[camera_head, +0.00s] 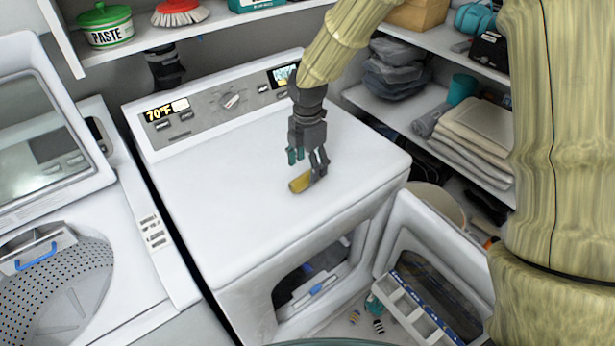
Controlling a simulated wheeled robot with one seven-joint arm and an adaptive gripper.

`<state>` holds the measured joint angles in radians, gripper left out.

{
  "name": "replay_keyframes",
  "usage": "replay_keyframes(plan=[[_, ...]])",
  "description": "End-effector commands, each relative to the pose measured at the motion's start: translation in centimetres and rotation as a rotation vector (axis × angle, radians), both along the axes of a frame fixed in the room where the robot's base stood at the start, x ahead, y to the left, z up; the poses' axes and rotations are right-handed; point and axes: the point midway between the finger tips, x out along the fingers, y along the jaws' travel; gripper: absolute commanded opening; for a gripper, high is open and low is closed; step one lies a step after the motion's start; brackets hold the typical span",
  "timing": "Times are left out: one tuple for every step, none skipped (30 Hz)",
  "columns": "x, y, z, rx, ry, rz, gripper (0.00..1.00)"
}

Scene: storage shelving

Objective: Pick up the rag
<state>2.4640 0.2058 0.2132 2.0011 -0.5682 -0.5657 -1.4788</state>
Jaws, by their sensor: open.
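A small yellow, folded-looking piece (300,184) lies on the white top of the dryer; it looks like the rag, though its cloth texture is too small to make out. My gripper (308,160) points down right above it, with its fingers apart. One fingertip, at the right, reaches beside the yellow piece and covers its right end. The other finger, with a teal tip, is to the upper left. I cannot tell whether either finger touches it.
The rest of the dryer top (220,190) is clear. The dryer door (432,265) hangs open at the front. An open washer (70,270) stands at left. Shelves at right hold folded towels (478,135) and a teal cup (462,88). A shelf above holds a green paste tub (105,25) and brush (180,12).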

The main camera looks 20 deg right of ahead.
Motion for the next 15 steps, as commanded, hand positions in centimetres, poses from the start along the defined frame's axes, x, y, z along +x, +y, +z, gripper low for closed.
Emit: replay_keyframes(plan=[[-0.1,0.0,-0.4,-0.001,0.003,-0.001,0.66],[-0.1,0.0,-0.7,-0.001,0.003,-0.001,0.66],[-0.2,-0.1,-1.2,-0.002,0.004,-0.002,0.66],[-0.2,0.0,-1.5,-0.001,0.003,-0.002,0.66],[-0.2,0.0,-1.8,-0.001,0.003,-0.002,0.66],[-0.2,-0.1,-2.3,-0.001,0.003,-0.002,0.66],[-0.2,0.0,-2.7,-0.001,0.003,-0.002,0.66],[-0.2,0.0,-2.9,-0.001,0.002,-0.001,0.66],[-0.2,0.0,-3.2,-0.002,0.001,-0.001,0.66],[-0.2,0.0,-3.5,-0.001,0.0,-0.001,0.66],[-0.2,0.0,-3.7,-0.001,0.0,-0.001,0.66],[-0.2,0.0,-3.9,-0.001,0.0,-0.001,0.66],[-0.1,0.0,-4.0,-0.001,0.0,-0.001,0.66],[-0.1,0.0,-4.1,0.0,-0.001,-0.001,0.66],[-0.1,0.0,-4.1,0.0,-0.001,-0.001,0.66]])
